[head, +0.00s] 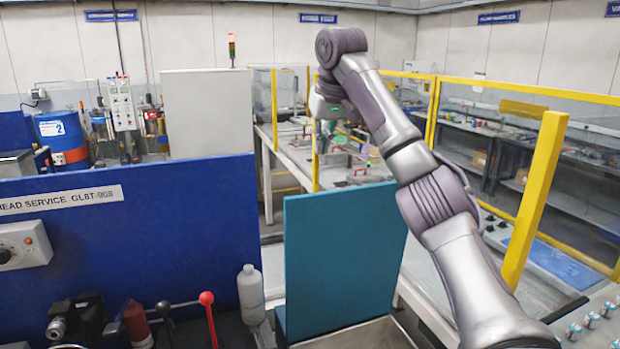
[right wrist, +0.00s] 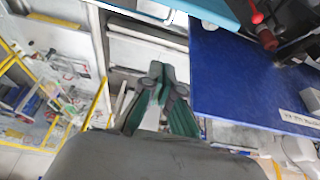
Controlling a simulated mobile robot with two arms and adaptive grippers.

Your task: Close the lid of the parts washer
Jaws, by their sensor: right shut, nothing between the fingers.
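The parts washer's teal lid (head: 340,250) stands raised, close to upright, in the lower middle of the head view. Part of the washer's pale basin (head: 365,335) shows below it at the bottom edge. My right arm reaches up and over to the right of the lid. My right gripper (head: 328,127) hangs beyond and above the lid's top edge, partly hidden by my arm. In the right wrist view the gripper (right wrist: 157,72) is shut and empty, and a teal edge (right wrist: 212,10), likely the lid, shows at the top. My left gripper is not in view.
A blue panel (head: 130,230) stands left of the lid, with a white bottle (head: 250,290) and a red-knobbed lever (head: 207,300) in front. Yellow guard posts (head: 535,200) and a long workbench (head: 300,160) lie behind and right.

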